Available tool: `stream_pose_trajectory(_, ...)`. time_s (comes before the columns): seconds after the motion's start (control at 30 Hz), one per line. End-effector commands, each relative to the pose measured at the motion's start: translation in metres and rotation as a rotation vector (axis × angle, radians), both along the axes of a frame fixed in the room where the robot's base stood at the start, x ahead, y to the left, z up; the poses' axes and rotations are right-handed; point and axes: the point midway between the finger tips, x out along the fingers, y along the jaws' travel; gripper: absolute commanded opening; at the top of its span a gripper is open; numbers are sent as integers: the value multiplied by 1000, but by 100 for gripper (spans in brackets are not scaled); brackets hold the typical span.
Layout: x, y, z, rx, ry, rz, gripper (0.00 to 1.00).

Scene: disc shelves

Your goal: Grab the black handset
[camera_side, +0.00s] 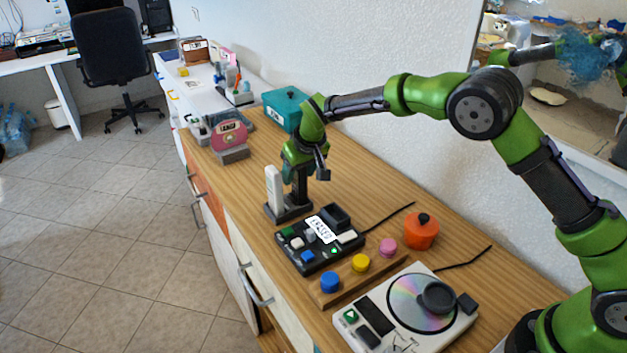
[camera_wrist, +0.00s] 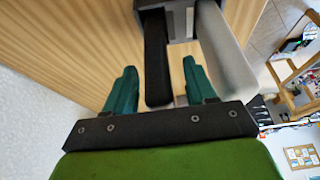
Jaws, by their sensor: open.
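The black handset (camera_side: 300,188) stands upright in a dark cradle (camera_side: 287,215) on the wooden counter, right of the white handset (camera_side: 274,188). My gripper (camera_side: 297,170) is at the upper part of the black handset and partly hides it in the side view. In the wrist view, the teal fingers of my gripper (camera_wrist: 159,66) are open, one on each side of the black handset (camera_wrist: 156,58), with a visible gap on both sides. The white handset (camera_wrist: 225,52) stands just beyond the right finger. The cradle (camera_wrist: 180,22) holds the handset ends.
A black button box (camera_side: 318,240) with an "ERASED" label stands close in front of the cradle. A button strip (camera_side: 345,282), disc player (camera_side: 400,315) and orange pot (camera_side: 421,231) are nearer the camera. A pink device (camera_side: 229,139) and teal box (camera_side: 284,108) stand behind.

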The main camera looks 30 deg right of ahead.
Motion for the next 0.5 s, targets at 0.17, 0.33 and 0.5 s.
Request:
stream_pose_trajectory(0.17, 1, 0, -3, 1, -1, 0, 55)
stream_pose_trajectory(0.33, 1, 0, -3, 0, -1, 0, 43)
stream_pose_trajectory(0.5, 1, 0, -3, 0, -1, 0, 17)
